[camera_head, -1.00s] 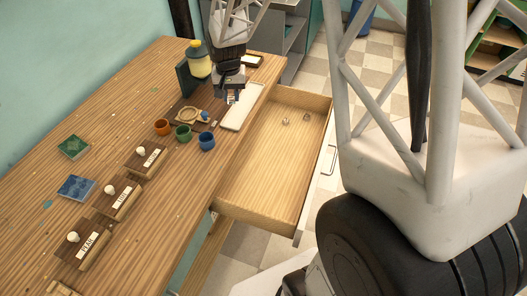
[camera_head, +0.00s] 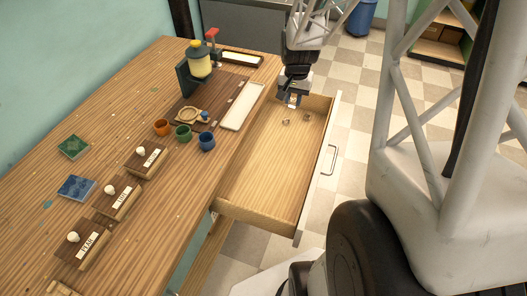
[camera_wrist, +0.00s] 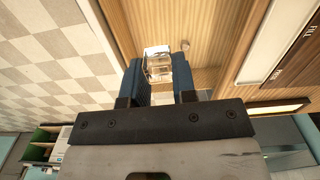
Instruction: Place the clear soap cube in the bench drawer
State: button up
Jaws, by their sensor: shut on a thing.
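My gripper (camera_head: 293,101) is above the far end of the open bench drawer (camera_head: 262,176). In the wrist view my gripper (camera_wrist: 159,75) is shut on the clear soap cube (camera_wrist: 158,58), a see-through block between its blue finger pads. The cube is held over the drawer's wooden floor. Small clear pieces (camera_head: 286,121) lie on the drawer floor near the far end, just in front of the gripper. One small piece (camera_wrist: 185,45) also shows in the wrist view, beside the held cube.
A long white tray (camera_head: 241,107) lies on the bench left of the drawer. Labelled wooden blocks (camera_head: 118,201) line the bench. Most of the drawer floor is clear.

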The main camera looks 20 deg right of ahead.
jog(key=s+d, duration=0.2)
send_over(294, 159)
notch_tip(294, 159, down, 17)
jog(key=shift+f+m, duration=0.3)
jog(key=shift+f, duration=0.2)
jog(key=shift+f, duration=2.9)
jog(key=shift+f, duration=2.1)
jog(key=shift+f, duration=0.1)
jog(key=o, duration=0.9)
